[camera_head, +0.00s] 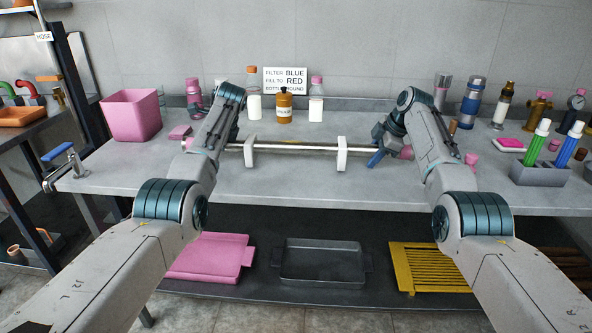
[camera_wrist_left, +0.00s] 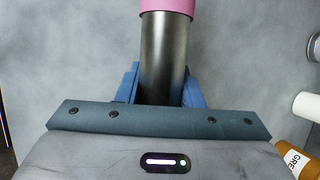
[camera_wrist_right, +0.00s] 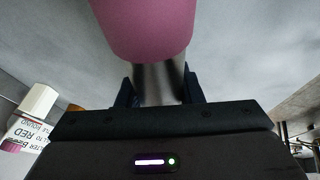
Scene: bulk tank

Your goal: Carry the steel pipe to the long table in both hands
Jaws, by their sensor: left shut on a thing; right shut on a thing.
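The steel pipe (camera_head: 310,149) lies level across the grey table (camera_head: 300,190), with a pink end at each side. It passes two white upright supports (camera_head: 250,152) (camera_head: 341,154); I cannot tell whether it rests on them. My left gripper (camera_wrist_left: 162,88) is shut on the pipe near its left end; my arm mostly hides this grip in the head view. In the left wrist view the bare pipe (camera_wrist_left: 165,50) runs between the blue fingers. My right gripper (camera_head: 380,155) is shut on the pipe near its right end, beside the pink end (camera_wrist_right: 145,28).
Bottles, including an orange one (camera_head: 284,108), and a sign (camera_head: 285,80) stand behind the pipe. A pink bin (camera_head: 131,115) is at the left, and a grey rack with pens (camera_head: 540,173) at the right. Trays (camera_head: 322,262) lie on the shelf below. The table's front middle is clear.

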